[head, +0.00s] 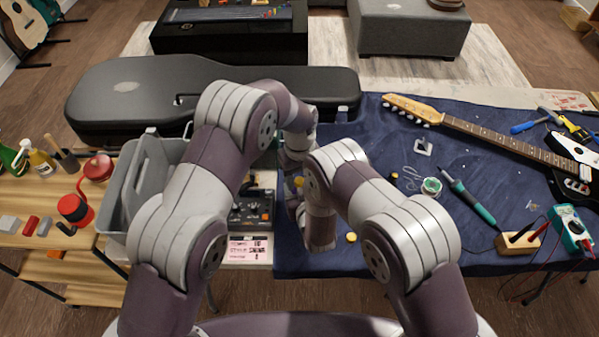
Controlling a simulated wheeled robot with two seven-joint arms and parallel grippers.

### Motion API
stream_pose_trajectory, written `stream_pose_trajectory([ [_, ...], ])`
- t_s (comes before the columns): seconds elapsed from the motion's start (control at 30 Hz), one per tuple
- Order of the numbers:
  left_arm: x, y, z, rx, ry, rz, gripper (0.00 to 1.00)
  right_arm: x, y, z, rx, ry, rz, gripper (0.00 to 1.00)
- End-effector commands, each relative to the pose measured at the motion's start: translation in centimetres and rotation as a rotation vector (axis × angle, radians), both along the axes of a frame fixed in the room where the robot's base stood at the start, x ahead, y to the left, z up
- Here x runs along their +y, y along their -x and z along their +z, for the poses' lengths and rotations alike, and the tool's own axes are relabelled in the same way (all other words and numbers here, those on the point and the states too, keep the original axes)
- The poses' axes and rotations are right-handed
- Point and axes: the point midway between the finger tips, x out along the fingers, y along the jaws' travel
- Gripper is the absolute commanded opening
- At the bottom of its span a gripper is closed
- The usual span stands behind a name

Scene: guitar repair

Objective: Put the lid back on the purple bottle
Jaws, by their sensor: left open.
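I cannot make out a purple bottle; my two arms cover the middle of the workbench. A small round yellow piece (351,237) lies on the blue cloth just right of my right forearm. It may be a lid, but I cannot tell. Another small yellow spot (299,181) shows between my arms. My left gripper (293,203) is open, partly hidden between the arms near the cloth's left edge; I see nothing held in it. My right gripper is hidden behind its own arm.
A blue cloth (380,262) covers the bench. On its right lie a guitar neck (480,132), a green-black soldering iron (468,197) and a multimeter (571,231). A grey bin (122,190) and a black guitar case (200,88) stand left and behind.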

Motion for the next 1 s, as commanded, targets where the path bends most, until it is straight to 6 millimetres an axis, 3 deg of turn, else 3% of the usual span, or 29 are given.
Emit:
stream_pose_trajectory([
  [0.13, 0.00, 0.01, 0.02, 0.000, 0.000, 0.000, 0.45, 0.01, 0.00, 0.01, 0.000, 0.000, 0.000, 0.00],
  [0.27, 0.01, 0.01, 0.03, 0.000, 0.000, 0.000, 0.03, 0.01, 0.00, 0.01, 0.000, 0.000, 0.000, 0.00],
  [0.3, 0.01, 0.01, 0.03, 0.000, 0.000, 0.000, 0.00, 0.01, 0.00, 0.01, 0.000, 0.000, 0.000, 0.00],
  [0.5, 0.01, 0.01, 0.04, 0.000, 0.000, -0.043, 0.00, 0.00, 0.00, 0.00, 0.000, 0.000, 0.000, 0.00],
  [0.7, 0.02, 0.02, 0.01, 0.001, -0.001, -0.452, 0.00, 0.00, 0.00, 0.00, 0.000, 0.000, 0.000, 0.00],
  [0.8, 0.03, 0.02, 0.00, 0.001, -0.001, -0.556, 0.00, 0.00, 0.00, 0.00, 0.000, 0.000, 0.000, 0.00],
  [1.0, 0.04, 0.03, -0.01, 0.001, -0.001, -0.568, 0.00, -0.01, 0.00, 0.00, 0.000, 0.000, 0.000, 0.00],
])
